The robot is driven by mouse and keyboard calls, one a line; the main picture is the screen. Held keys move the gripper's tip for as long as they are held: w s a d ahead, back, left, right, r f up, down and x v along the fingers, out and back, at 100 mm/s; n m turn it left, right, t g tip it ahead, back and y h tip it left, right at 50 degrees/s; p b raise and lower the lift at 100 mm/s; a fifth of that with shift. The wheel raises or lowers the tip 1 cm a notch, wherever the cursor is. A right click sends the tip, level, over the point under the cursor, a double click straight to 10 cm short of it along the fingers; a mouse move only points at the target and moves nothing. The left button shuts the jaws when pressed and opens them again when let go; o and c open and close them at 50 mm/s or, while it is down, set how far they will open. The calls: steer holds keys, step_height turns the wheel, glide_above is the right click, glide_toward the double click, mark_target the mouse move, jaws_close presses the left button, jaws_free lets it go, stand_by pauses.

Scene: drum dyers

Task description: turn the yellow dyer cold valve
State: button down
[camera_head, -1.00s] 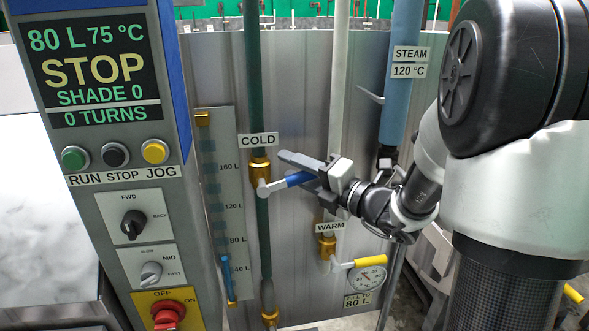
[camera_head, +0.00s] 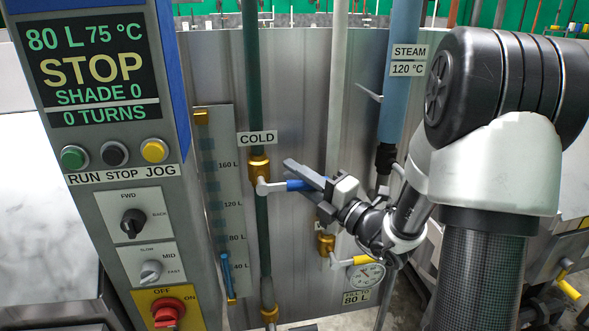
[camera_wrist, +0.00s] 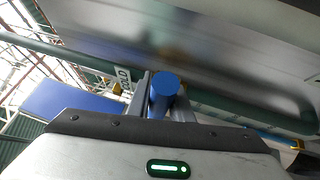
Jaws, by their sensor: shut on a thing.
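The cold valve has a brass body (camera_head: 259,167) on the dark green pipe (camera_head: 249,75), below the COLD label (camera_head: 257,138). Its lever, with a white root and a blue grip (camera_head: 294,185), points right and lies about level. My gripper (camera_head: 306,174) comes from the right and is shut on the blue grip. In the wrist view the round end of the blue grip (camera_wrist: 165,86) shows between my two fingers (camera_wrist: 164,100). My gripper hides part of the lever's outer end.
The warm valve (camera_head: 326,243) with a yellow lever (camera_head: 367,260) sits just below my gripper, above a round gauge (camera_head: 367,275). A blue steam pipe (camera_head: 399,75) stands right. The control panel (camera_head: 111,180) stands left, with a level scale (camera_head: 222,200) beside it.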

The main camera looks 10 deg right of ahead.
steer(key=shift+f, duration=0.1)
steer(key=c, duration=1.6)
jaws_free()
steer(key=v, duration=1.7)
steer(key=shift+s+d, duration=0.1)
steer(key=shift+s, duration=0.1)
